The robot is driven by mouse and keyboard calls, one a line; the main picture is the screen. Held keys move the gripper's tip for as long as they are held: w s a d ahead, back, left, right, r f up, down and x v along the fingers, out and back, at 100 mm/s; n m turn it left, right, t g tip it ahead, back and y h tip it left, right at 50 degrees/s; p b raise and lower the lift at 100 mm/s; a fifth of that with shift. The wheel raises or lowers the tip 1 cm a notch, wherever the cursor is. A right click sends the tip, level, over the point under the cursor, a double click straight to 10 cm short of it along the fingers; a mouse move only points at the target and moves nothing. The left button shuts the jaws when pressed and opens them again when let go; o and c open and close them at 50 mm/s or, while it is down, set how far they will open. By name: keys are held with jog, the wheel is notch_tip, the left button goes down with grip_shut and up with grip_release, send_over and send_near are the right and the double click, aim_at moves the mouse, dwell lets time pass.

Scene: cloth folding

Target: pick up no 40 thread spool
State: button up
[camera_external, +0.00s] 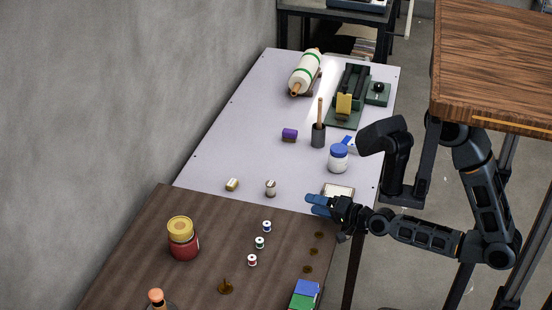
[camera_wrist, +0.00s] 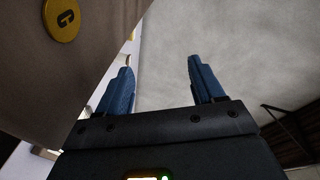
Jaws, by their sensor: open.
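Three small thread spools stand in a row on the brown table: one with blue thread (camera_external: 267,226), one with green thread (camera_external: 260,242) and one with red thread (camera_external: 252,260). Their labels are too small to read, so I cannot tell which is no 40. My gripper (camera_external: 318,204) is at the table's right edge, to the right of and a little beyond the spools, apart from them. In the wrist view its two blue fingers (camera_wrist: 160,66) are spread with nothing between them. No spool shows in the wrist view.
Dark gold discs (camera_external: 310,252) lie right of the spools; one yellow disc (camera_wrist: 62,20) shows in the wrist view. A red jar (camera_external: 183,243) stands left, blue and green blocks (camera_external: 304,294) in front. A white jar (camera_external: 338,160) and a cup (camera_external: 318,136) stand on the pale table (camera_external: 235,135).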

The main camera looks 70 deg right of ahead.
jog(key=w+d+m, duration=0.5)
jog(key=w, duration=0.3)
jog(key=m+g, duration=0.1)
jog(key=m, duration=0.6)
send_over(275, 186)
jog(key=s+a, duration=0.3)
jog(key=s, duration=0.1)
jog(key=shift+y, duration=0.3)
jog(key=f, duration=0.4)
jog(key=shift+w+d+f, duration=0.1)
jog(key=shift+w+f, duration=0.05)
jog(key=shift+w, duration=0.1)
jog(key=d+f+m+y, duration=0.1)
jog(key=m, duration=0.1)
jog(key=d+f+m+g+y, duration=0.1)
jog(key=m, duration=0.1)
jog(key=d+f+m+y+p, duration=0.1)
jog(key=shift+w+f+m+g, duration=0.1)
jog(key=shift+f+m+g, duration=0.2)
jog(key=shift+m, duration=0.1)
jog(key=shift+d+f+m+y, duration=0.15)
jog(key=shift+m+y, duration=0.45)
jog(key=shift+y, duration=0.1)
jog(key=shift+d+f+x, duration=0.15)
jog(key=shift+x, duration=1.75)
jog(key=shift+d+f+x, duration=0.15)
jog(key=shift+f+x, duration=0.05)
jog(key=shift+x, duration=1.7)
jog(key=shift+a, duration=0.1)
jog(key=shift+c, duration=0.2)
